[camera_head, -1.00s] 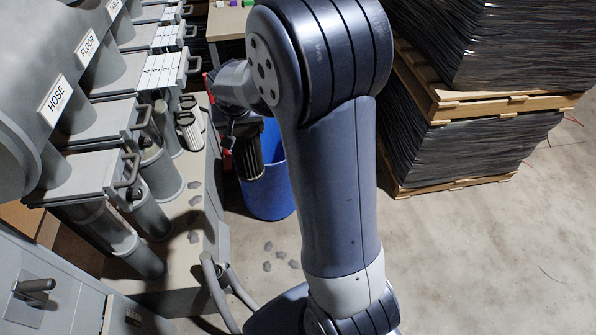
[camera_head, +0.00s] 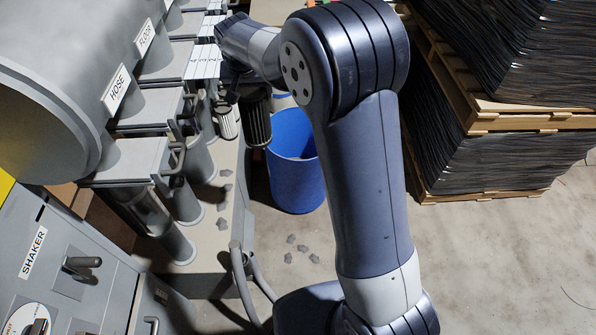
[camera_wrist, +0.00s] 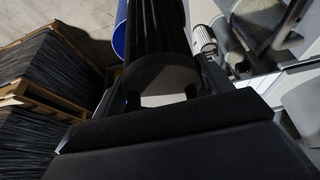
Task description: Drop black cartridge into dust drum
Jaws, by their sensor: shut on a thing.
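The black cartridge (camera_head: 257,122), dark and ribbed, hangs upright from my gripper (camera_head: 240,82) in the head view. My gripper is shut on its upper end, partly hidden by the arm. In the wrist view the black cartridge (camera_wrist: 157,30) runs away from the jaws (camera_wrist: 155,85). The blue drum (camera_head: 297,175) stands on the floor just right of and below the cartridge in the head view. A strip of the drum (camera_wrist: 120,30) shows beside the cartridge in the wrist view.
A pale pleated cartridge (camera_head: 228,122) stands on the grey ledge left of the held one. Grey housings with handles and a HOSE label (camera_head: 116,90) line the left. Pallets of black sheets (camera_head: 490,160) stand at right. Grey scraps (camera_head: 291,250) lie on the floor.

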